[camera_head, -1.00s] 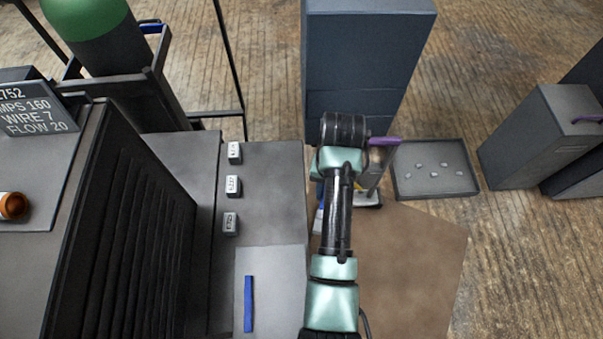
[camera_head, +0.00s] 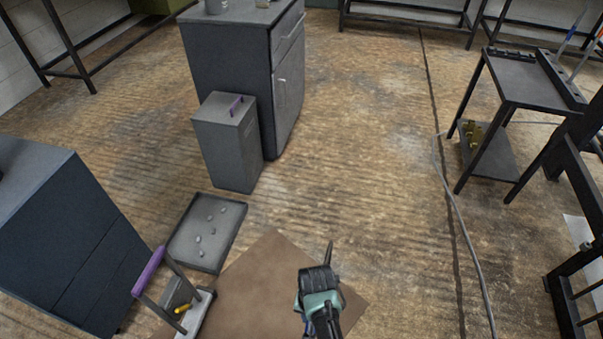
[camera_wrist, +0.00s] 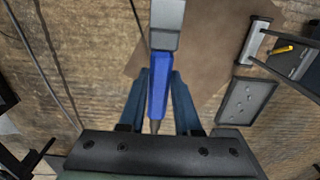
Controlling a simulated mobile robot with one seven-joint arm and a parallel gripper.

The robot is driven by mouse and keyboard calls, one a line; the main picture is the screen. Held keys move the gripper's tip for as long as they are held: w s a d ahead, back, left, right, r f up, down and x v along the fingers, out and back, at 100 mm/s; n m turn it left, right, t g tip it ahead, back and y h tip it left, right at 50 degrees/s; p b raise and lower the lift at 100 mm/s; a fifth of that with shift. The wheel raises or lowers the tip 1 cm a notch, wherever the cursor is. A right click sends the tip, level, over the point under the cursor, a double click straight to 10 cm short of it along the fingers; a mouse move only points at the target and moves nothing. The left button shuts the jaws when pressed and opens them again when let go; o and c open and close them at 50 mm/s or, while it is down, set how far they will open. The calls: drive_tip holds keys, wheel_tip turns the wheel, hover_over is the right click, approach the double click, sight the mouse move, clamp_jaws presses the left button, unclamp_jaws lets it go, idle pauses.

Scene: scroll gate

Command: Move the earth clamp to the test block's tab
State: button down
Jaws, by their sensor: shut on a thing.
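My gripper (camera_wrist: 158,108) is shut on a blue-handled tool with a grey head (camera_wrist: 166,20). The handle lies between the two fingers, and the head points away from the wrist. In the head view my gripper (camera_head: 322,300) is low at the bottom middle, above the brown mat. A brass-coloured thing (camera_head: 477,134) sits on the low shelf of a black table at the right, with a grey cable running near it. It may be the earth clamp, but it is too small to tell. I cannot make out the test block or its tab.
A shallow grey tray (camera_head: 179,248) with several small pale lumps lies left of the brown mat (camera_head: 257,285). The grey box (camera_head: 226,145) and dark cabinet stand behind. A grey cable (camera_head: 462,220) crosses the open floor at right.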

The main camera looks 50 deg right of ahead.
drive_tip(key=shift+s+a+r+p, duration=0.1)
drive_tip(key=shift+s+a+p, duration=0.15)
drive_tip(key=shift+a, duration=0.3)
drive_tip(key=shift+s+a+r+p, duration=0.1)
drive_tip(key=shift+a+p, duration=0.15)
drive_tip(key=shift+a, duration=0.25)
drive_tip(key=shift+s+a+f+p, duration=0.1)
drive_tip(key=shift+s+a+p, duration=0.15)
drive_tip(key=shift+a, duration=0.45)
drive_tip(key=shift+s+a+r+p, duration=0.1)
drive_tip(key=shift+s+a+p, duration=0.15)
drive_tip(key=shift+a, duration=0.4)
drive_tip(key=shift+s+a+f+p, duration=0.15)
drive_tip(key=shift+s+a, duration=0.2)
drive_tip(key=shift+a, duration=0.35)
drive_tip(key=shift+p, duration=0.4)
drive_tip(key=shift+s+a, duration=0.1)
drive_tip(key=shift+a, duration=0.1)
drive_tip(key=shift+s+a+p, duration=0.3)
drive_tip(key=shift+a+p, duration=0.25)
drive_tip(key=shift+a, duration=0.2)
drive_tip(key=shift+s+a+p, duration=0.1)
drive_tip(key=shift+a+p, duration=0.15)
drive_tip(key=shift+p, duration=0.15)
drive_tip(key=shift+s+a+p, duration=0.2)
drive_tip(key=shift+a+p, duration=0.1)
drive_tip(key=shift+a, duration=0.25)
